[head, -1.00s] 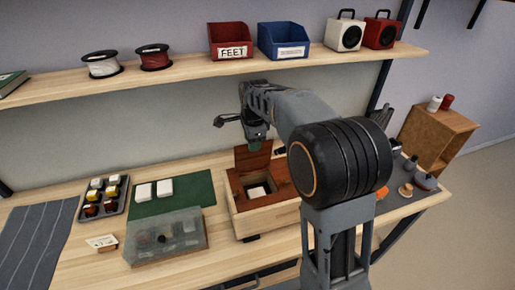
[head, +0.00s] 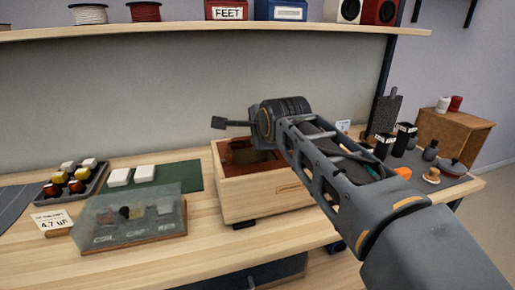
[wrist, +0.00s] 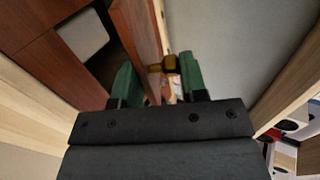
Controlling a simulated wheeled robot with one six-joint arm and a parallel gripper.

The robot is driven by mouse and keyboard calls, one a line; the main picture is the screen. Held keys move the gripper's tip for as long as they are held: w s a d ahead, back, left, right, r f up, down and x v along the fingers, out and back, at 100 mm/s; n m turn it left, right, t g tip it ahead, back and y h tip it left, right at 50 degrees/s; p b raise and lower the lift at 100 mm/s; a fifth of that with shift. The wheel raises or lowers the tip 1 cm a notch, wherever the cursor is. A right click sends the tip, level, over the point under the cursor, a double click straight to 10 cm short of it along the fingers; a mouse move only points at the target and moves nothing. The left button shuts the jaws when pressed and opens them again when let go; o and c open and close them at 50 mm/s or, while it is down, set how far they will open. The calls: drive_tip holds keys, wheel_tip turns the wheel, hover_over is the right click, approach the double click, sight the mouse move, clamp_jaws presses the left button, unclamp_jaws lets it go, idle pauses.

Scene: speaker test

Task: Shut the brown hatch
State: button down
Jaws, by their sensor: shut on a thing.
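The wooden box (head: 262,198) stands on the bench, with a brown top and an opening. In the wrist view the brown hatch (wrist: 136,30) is a raised panel beside the dark opening, where a pale block (wrist: 82,34) shows. My gripper (wrist: 160,84) has green fingertips on either side of the hatch's edge and is shut on it. How firmly the pads touch is hard to see. In the head view my wrist and forearm hide the fingers and most of the hatch.
A clear-lidded case (head: 130,222) and a tray of knobs (head: 75,182) lie left of the box. Two white blocks (head: 132,176) rest on a green mat (head: 182,182). Dark containers (head: 404,140) stand at the right.

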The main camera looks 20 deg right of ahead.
sight(260, 164)
drive_tip(key=f+b, duration=0.1)
drive_tip(key=s+f+t+b, duration=0.1)
drive_tip(key=shift+a+f+t+b, duration=0.1)
drive_tip(key=shift+t+b, duration=0.2)
drive_tip(key=shift+b, duration=0.1)
drive_tip(key=c, duration=1.9)
unclamp_jaws()
drive_tip(key=shift+s+f+b, duration=0.35)
drive_tip(key=shift+f+b, duration=0.35)
drive_tip(key=shift+b, duration=0.25)
drive_tip(key=shift+s+f+b, duration=0.35)
drive_tip(key=shift+f+b, duration=0.35)
drive_tip(key=shift+b, duration=0.2)
drive_tip(key=shift+o, duration=0.2)
drive_tip(key=o, duration=1)
drive_tip(key=shift+w, duration=0.1)
drive_tip(key=shift+o, duration=0.2)
